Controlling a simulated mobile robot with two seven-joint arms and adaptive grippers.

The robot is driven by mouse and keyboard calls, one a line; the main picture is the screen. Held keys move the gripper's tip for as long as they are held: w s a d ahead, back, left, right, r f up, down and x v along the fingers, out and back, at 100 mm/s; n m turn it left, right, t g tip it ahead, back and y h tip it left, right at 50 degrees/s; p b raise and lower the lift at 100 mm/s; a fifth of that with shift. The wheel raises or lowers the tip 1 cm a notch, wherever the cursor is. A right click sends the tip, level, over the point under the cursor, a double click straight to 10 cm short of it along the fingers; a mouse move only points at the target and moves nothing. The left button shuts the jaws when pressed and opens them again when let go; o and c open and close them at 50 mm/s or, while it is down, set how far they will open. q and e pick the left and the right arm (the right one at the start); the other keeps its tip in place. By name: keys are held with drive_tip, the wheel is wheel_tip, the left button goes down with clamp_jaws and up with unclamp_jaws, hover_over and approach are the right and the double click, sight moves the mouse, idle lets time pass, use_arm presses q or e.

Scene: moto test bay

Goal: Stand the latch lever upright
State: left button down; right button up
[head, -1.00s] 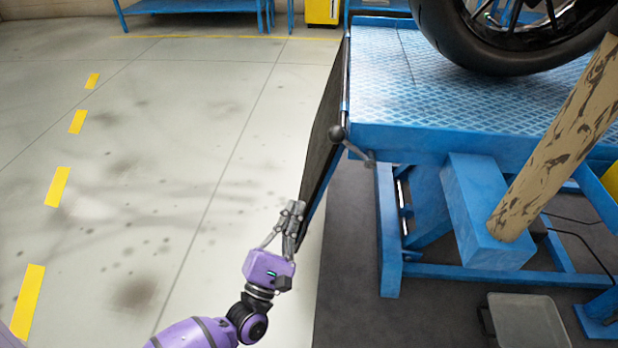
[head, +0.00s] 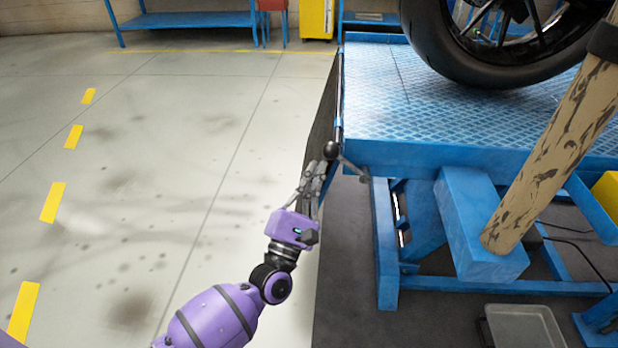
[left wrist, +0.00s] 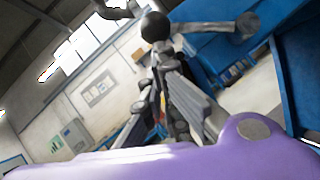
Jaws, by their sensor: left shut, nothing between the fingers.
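The latch lever (head: 348,163) is a thin grey bar with a dark ball knob (head: 331,149) at the near left corner of the blue lift table. It leans, with the knob up and left of its pivot. In the left wrist view the lever (left wrist: 205,28) runs across the top, with the knob (left wrist: 154,27) at its left end. My left gripper (head: 318,168) is shut and empty, its fingertips just below and left of the knob. Its fingers (left wrist: 165,62) point up toward the knob in the wrist view. I cannot tell whether they touch it. My right gripper is not in view.
The blue lift table (head: 420,100) carries a motorcycle wheel (head: 500,75). A dark panel (head: 322,125) hangs along its left side. A worn post-like part (head: 550,160) crosses at right. A grey tray (head: 522,328) lies on the floor. The floor at left is clear.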

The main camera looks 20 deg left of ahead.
sight(325, 151)
use_arm(q)
drive_tip(key=shift+r, duration=0.15)
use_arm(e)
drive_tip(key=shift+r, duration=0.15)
